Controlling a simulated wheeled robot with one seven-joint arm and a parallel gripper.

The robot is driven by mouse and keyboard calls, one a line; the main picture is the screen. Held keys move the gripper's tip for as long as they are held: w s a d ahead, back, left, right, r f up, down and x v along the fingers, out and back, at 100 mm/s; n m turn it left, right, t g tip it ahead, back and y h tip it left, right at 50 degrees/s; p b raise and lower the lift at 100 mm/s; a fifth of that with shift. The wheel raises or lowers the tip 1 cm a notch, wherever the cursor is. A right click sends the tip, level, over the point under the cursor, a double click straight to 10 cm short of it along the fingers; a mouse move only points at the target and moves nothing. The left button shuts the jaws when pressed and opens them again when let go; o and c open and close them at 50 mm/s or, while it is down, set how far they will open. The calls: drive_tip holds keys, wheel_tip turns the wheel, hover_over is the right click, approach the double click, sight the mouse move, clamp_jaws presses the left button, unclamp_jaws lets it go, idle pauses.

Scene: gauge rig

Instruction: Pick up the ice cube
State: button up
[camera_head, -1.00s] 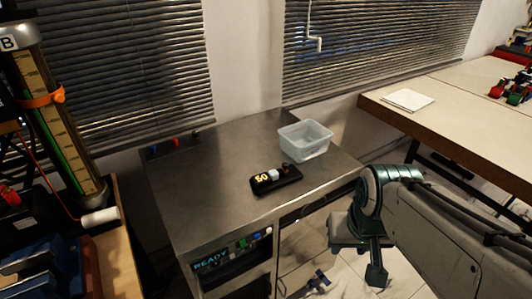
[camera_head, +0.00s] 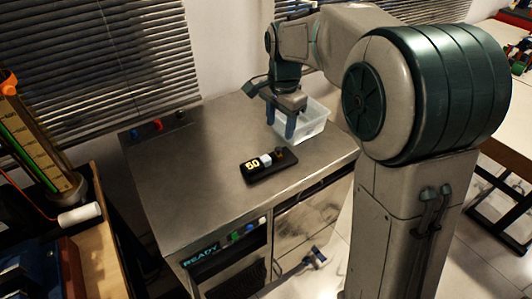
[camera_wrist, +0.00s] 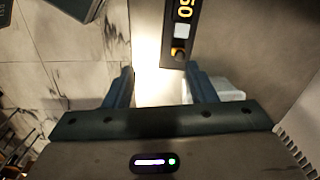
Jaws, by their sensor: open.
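The ice cube (camera_head: 266,160) is a small pale block resting on a black device with a lit "50" (camera_head: 252,165) on the steel counter. In the wrist view the ice cube (camera_wrist: 182,31) shows near the top, a little right of the centre, between the digits and a dark round knob. My gripper (camera_head: 280,120) is open and empty, its fingers pointing down above the counter, farther back than the cube. In the wrist view my gripper (camera_wrist: 158,76) has its two fingers wide apart, with the cube beyond their tips.
A clear plastic bin (camera_head: 314,118) stands behind and right of the device, partly hidden by my gripper; it also shows beside the right finger in the wrist view (camera_wrist: 228,92). The steel counter (camera_head: 195,165) is bare left of the device. Window blinds (camera_head: 90,60) hang behind.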

drive_tip(key=w+a+f+m, duration=0.2)
drive_tip(key=w+a, duration=0.2)
hover_over(266, 158)
drive_tip(key=f, duration=0.8)
drive_tip(key=shift+w+a, duration=0.25)
drive_tip(key=shift+a, duration=0.05)
drive_tip(key=f, duration=0.5)
drive_tip(key=shift+s+d+f+p, duration=0.2)
drive_tip(key=shift+d+f+p, duration=0.05)
drive_tip(key=shift+f+p, duration=0.1)
drive_tip(key=shift+r, duration=0.1)
clamp_jaws()
